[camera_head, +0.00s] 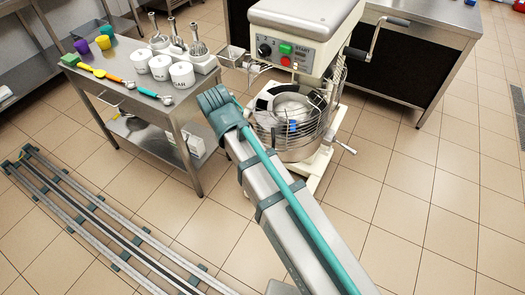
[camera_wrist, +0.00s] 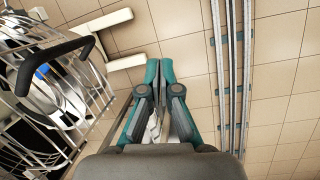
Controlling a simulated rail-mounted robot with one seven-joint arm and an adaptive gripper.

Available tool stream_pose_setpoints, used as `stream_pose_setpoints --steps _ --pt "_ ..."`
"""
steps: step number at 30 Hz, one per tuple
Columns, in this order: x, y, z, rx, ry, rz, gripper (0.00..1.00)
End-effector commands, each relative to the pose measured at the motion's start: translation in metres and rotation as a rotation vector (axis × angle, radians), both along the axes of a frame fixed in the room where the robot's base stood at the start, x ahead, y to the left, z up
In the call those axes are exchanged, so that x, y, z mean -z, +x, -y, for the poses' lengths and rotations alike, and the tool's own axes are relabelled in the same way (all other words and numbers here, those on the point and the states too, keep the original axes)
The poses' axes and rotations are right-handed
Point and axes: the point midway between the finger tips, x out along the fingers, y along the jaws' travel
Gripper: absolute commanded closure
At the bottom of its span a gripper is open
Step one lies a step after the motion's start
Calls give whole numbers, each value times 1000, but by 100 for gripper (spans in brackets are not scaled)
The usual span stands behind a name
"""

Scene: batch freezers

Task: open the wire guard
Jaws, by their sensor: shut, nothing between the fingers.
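The wire guard (camera_head: 322,121) is a cage of thin metal wires around the bowl of the white mixer (camera_head: 305,22). It looks closed around the bowl's front. In the wrist view the guard (camera_wrist: 88,112) fills the left side, with a black curved handle (camera_wrist: 86,50) at its near side. My gripper (camera_wrist: 160,68) has its teal fingertips together, holds nothing, and is to the right of the guard and handle, apart from them. In the head view my arm reaches up toward the mixer's left side, and my gripper cannot be made out there.
A steel table (camera_head: 150,98) with white canisters (camera_head: 182,75), whisks and coloured scoops stands left of the mixer. A counter (camera_head: 430,40) stands behind right. A floor rail (camera_head: 95,215) runs at lower left. The tiled floor at right is clear.

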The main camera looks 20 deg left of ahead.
Motion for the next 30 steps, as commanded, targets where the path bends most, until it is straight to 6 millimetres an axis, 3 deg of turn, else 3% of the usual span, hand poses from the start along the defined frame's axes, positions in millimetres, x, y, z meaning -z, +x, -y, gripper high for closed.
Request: stream_pose_setpoints --steps 1,3,6,10,14,21,25,30 --pt "23 -7 -11 -25 -68 35 100" --pt "43 -14 -20 -49 -166 109 100" --pt "65 -20 -31 -72 -310 253 100" --pt "77 -25 -46 -84 -475 493 100" --pt "70 -25 -61 -73 -588 760 100" --pt "22 -13 -71 24 -670 1159 100" --pt "3 -11 -71 70 -669 1272 100" --pt "0 -6 -65 98 -651 1299 100"
